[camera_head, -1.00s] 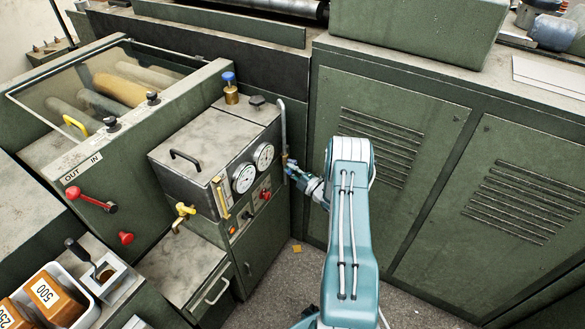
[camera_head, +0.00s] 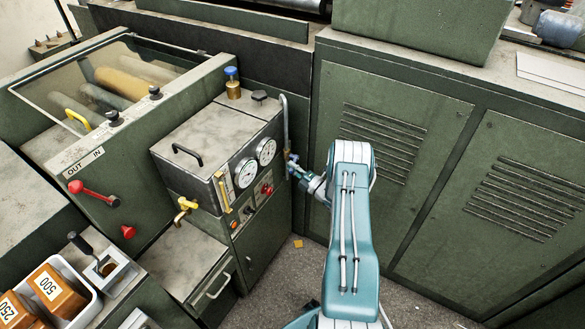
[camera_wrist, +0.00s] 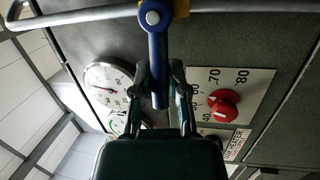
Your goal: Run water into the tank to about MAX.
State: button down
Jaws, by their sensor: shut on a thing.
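My gripper (camera_wrist: 163,85) is shut on the blue lever (camera_wrist: 158,65) of a valve, with one finger on each side. The lever's round pivot is at the top of the wrist view, on a brass body in a grey pipe (camera_wrist: 85,19). In the head view my gripper (camera_head: 301,172) is at the pipe (camera_head: 285,120) on the right side of the grey tank (camera_head: 205,130). A yellowish sight gauge (camera_head: 224,192) stands on the tank's front corner; its water level and MAX mark are too small to read. No water flow is visible.
Two dial gauges (camera_head: 256,160) and a red knob (camera_head: 267,188) are on the front panel, close to my gripper. A yellow tap (camera_head: 185,205) sticks out at the tank's left. Green cabinets (camera_head: 390,150) stand to the right. Floor shows below.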

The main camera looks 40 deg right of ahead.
jog(key=c, duration=0.6)
grip_release()
jog(key=shift+s+a+f, duration=0.1)
jog(key=shift+a+f, duration=0.05)
jog(key=shift+f, duration=0.15)
jog(key=shift+c, duration=0.2)
jog(key=shift+r, duration=0.1)
jog(key=v, duration=1.2)
